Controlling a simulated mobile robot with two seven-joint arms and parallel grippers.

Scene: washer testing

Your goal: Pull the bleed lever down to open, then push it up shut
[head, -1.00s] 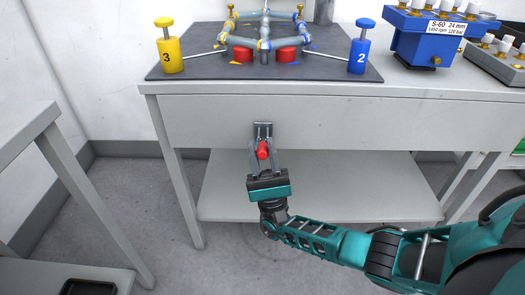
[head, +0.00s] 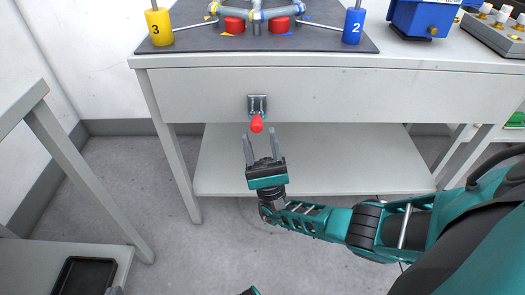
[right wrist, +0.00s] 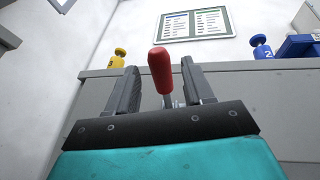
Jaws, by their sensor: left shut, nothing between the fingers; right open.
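The bleed lever has a red handle (head: 257,123) on a grey metal bracket (head: 258,103) fixed to the front of the bench. The handle juts out towards me; I cannot tell its exact angle. My right gripper (head: 260,133) is open and empty, its fingertips just below and to either side of the handle in the head view. In the right wrist view the red handle (right wrist: 160,70) shows between the two spread fingers (right wrist: 160,85), and I see no contact.
The bench (head: 330,92) carries a dark mat (head: 200,40) with a yellow cylinder (head: 159,27), a blue cylinder (head: 353,26) and pipework. A lower shelf (head: 330,165) lies under the lever. A side table (head: 30,260) with a black tray (head: 84,276) stands left. Floor between is clear.

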